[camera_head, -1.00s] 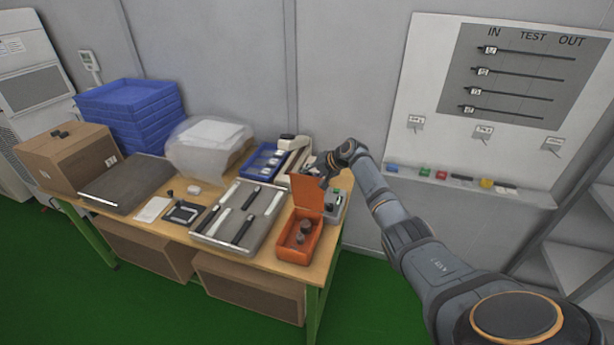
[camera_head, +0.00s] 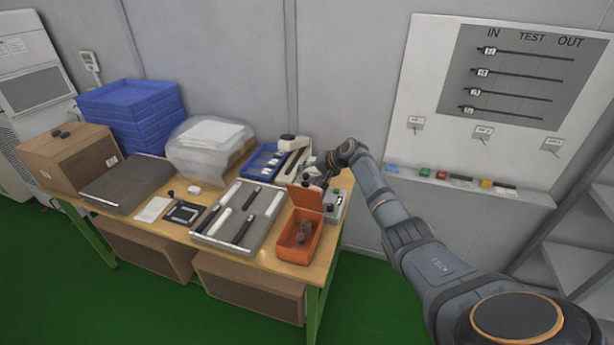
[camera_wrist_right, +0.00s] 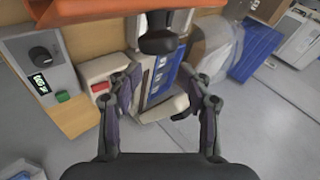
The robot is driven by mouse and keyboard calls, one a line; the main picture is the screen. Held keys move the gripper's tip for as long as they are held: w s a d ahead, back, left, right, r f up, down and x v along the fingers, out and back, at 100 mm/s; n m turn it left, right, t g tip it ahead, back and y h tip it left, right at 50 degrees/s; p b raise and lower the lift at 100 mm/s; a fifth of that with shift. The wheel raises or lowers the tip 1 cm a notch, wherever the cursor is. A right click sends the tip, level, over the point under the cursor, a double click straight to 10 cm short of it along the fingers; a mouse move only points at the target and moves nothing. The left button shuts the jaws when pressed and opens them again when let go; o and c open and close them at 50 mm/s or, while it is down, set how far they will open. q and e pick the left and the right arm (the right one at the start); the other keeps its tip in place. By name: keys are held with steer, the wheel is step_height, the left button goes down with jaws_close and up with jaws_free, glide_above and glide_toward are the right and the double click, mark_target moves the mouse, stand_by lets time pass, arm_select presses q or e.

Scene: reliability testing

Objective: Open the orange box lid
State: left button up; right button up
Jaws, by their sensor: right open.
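The orange box (camera_head: 297,252) stands at the right end of the table, with several dark round pieces inside. Its orange lid (camera_head: 306,199) is raised at the back edge and leans back, so the box is open. My right gripper (camera_head: 324,177) is behind the lid, near its upper edge, and partly hard to make out. In the right wrist view my right gripper (camera_wrist_right: 163,85) has its fingers apart with nothing held between them. An orange edge (camera_wrist_right: 110,9) shows at the top of that view. I cannot tell whether the gripper touches the lid. My left gripper is not in view.
A small grey device (camera_head: 335,206) with a knob stands right behind the box; it also shows in the right wrist view (camera_wrist_right: 42,75). A grey tray (camera_head: 205,233) with bars lies left of the box. A blue tray (camera_head: 262,163) is farther back.

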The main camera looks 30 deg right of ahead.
steer(key=v, duration=1.2)
steer(key=shift+f, duration=0.1)
